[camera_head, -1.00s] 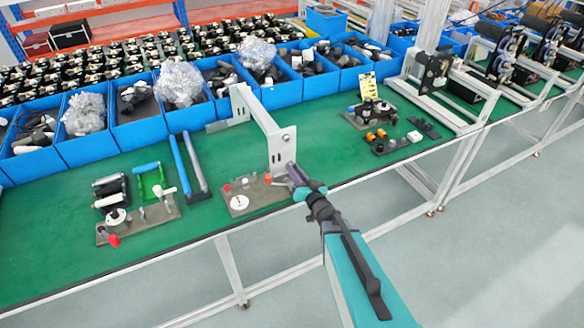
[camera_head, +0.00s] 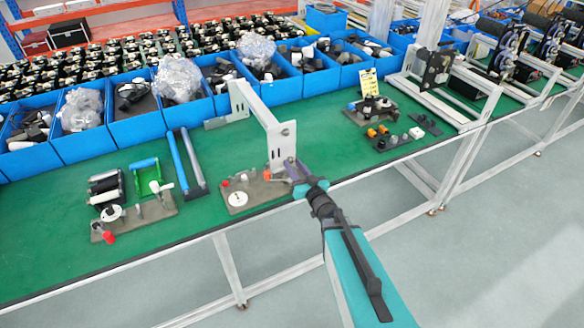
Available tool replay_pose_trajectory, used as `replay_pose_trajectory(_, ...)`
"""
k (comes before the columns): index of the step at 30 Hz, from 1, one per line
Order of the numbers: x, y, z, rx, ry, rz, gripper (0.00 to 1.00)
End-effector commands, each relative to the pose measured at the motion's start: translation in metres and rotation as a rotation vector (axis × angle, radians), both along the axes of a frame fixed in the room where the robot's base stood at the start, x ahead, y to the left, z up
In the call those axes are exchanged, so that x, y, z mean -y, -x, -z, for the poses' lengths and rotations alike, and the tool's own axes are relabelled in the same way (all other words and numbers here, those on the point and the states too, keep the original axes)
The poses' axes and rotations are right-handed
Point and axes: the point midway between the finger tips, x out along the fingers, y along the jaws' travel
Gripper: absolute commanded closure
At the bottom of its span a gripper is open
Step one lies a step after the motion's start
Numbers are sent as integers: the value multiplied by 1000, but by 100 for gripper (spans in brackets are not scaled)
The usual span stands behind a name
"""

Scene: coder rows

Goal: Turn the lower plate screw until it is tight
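An upright grey metal plate (camera_head: 282,145) with holes stands at the front of a bracket on the green bench. My gripper (camera_head: 291,168) is at the lower right edge of this plate, reaching in from the front right. Its fingertips are small and partly overlap the plate and the fixture behind. I cannot make out the lower plate screw; it is too small or hidden by my gripper. I cannot tell whether the fingers are open or shut.
A grey fixture block (camera_head: 255,190) with a white disc and red knobs lies just left of my gripper. Blue bins (camera_head: 160,128) line the back. Another fixture (camera_head: 162,206) sits further left. Bare green bench (camera_head: 340,165) shows to the right.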

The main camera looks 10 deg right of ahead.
Motion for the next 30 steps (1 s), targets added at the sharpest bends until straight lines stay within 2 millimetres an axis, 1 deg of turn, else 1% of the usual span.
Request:
replay_pose_trajectory(1, 0, 1, 3, 7, 21, 0, 70)
replay_pose_trajectory(30, 0, 0, 3, 145, 536, 2, 70)
